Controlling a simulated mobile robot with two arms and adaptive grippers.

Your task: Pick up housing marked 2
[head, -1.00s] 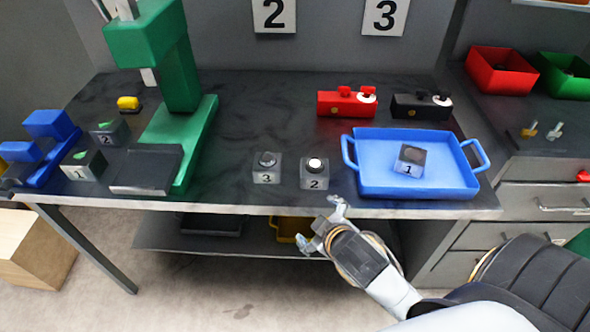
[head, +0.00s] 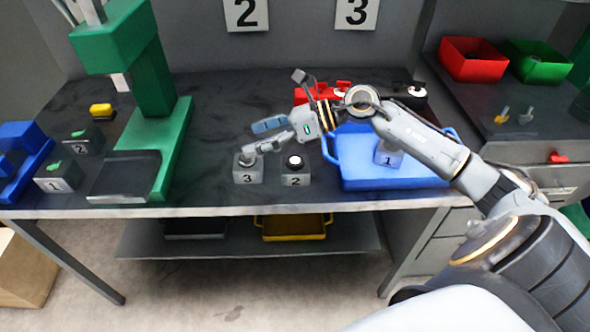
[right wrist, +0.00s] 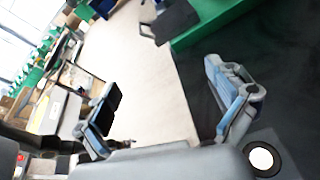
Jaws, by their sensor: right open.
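A grey housing marked 2 (head: 296,180), with a white round top, stands near the front edge of the table. A white round top in a dark ring (right wrist: 262,158) shows at the lower right of the right wrist view. A housing marked 3 (head: 248,177) stands just left of it. Another block marked 2 (head: 83,148), with a green top, stands at the far left. My right gripper (head: 258,135) is open and empty above and behind the front pair; its fingers also show in the right wrist view (right wrist: 162,88). My left gripper is out of view.
A blue tray (head: 334,168) holding a housing marked 1 (head: 389,160) stands right of the pair, partly behind my right arm. A green press (head: 165,150) stands to the left. Red and black items behind are partly covered by my arm.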

